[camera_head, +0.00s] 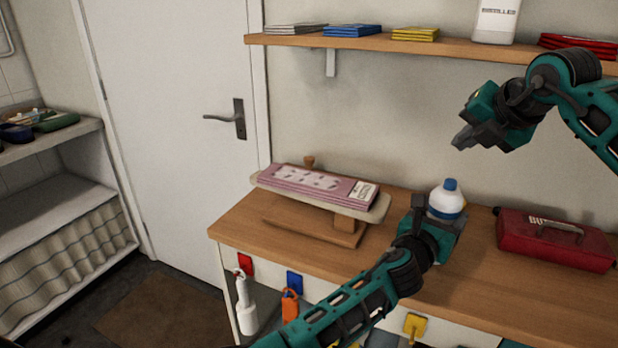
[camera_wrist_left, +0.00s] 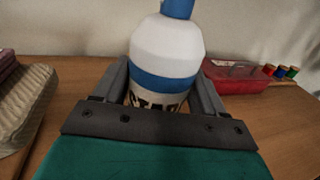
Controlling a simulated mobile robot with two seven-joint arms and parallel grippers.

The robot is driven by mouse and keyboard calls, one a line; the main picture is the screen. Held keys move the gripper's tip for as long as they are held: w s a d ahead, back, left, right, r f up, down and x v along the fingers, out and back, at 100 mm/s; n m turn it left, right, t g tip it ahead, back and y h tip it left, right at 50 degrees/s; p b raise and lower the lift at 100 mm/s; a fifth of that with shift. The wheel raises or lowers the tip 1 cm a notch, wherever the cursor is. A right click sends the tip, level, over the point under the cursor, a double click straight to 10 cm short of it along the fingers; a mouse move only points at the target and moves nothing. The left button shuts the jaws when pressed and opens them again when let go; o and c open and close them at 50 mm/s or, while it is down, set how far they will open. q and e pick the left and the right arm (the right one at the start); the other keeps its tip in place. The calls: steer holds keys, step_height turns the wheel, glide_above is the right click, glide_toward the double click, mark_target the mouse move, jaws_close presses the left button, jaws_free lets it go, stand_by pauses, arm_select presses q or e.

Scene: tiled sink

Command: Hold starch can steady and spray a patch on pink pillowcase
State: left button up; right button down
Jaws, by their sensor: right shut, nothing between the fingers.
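The starch can (camera_head: 446,199), white with a blue band and blue cap, stands upright on the wooden worktop. My left gripper (camera_head: 440,215) is low at the can, one finger on each side, shut on it. In the left wrist view the can (camera_wrist_left: 165,50) fills the space between the fingers, with its label partly hidden by the gripper. The folded pink pillowcase (camera_head: 310,184) lies on a padded pressing board (camera_head: 375,207) to the left of the can. My right gripper (camera_head: 464,140) is shut and empty in the air above and to the right of the can.
A red toolbox (camera_head: 553,241) stands right of the can on the worktop (camera_head: 475,270). A wall shelf (camera_head: 400,44) with folded cloths and a white bottle (camera_head: 495,20) is above. Tools hang on the worktop's front. The worktop is bare between can and toolbox.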

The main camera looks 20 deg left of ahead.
arm_select(q)
steer(key=o, duration=0.5)
steer(key=shift+s, duration=0.1)
steer(key=v, duration=1.2)
